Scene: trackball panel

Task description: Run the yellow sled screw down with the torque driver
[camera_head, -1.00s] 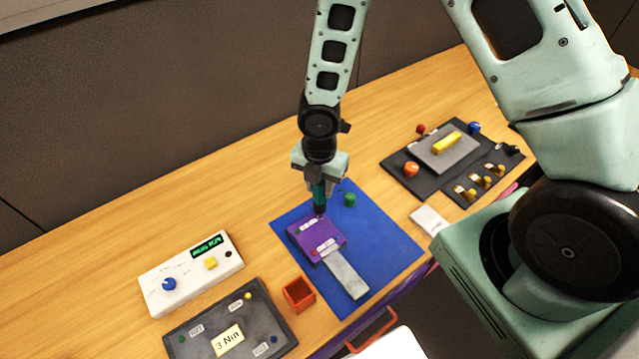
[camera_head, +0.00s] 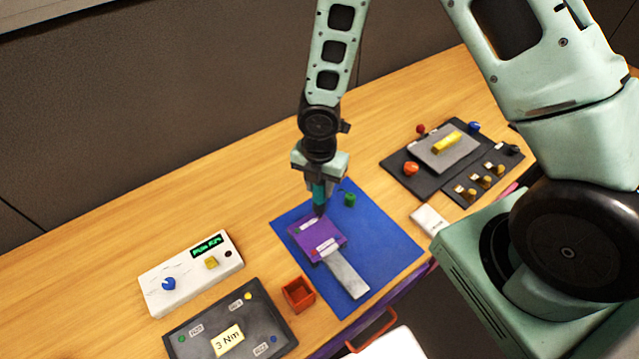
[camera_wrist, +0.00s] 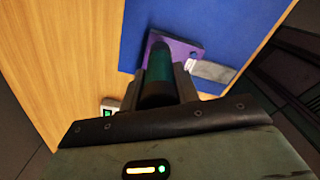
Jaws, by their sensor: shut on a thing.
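My gripper (camera_head: 319,180) is shut on the teal torque driver (camera_head: 319,195), which points down. The driver also shows between the jaws in the wrist view (camera_wrist: 158,78). Its tip is at the back edge of the purple sled block (camera_head: 318,238) on the blue mat (camera_head: 385,245); whether it touches a screw cannot be told. The block bears small light labels and also shows in the wrist view (camera_wrist: 186,50). A grey metal strip (camera_head: 346,274) extends from the block toward the front. The yellow sled screw cannot be made out; the driver may hide it.
A green knob (camera_head: 349,200) stands on the mat behind the block. An orange bin (camera_head: 298,294) is at its front left. A white control box (camera_head: 190,274) and a dark tray with a "3 Nm" card (camera_head: 227,340) lie left. A dark parts board (camera_head: 405,177) lies right.

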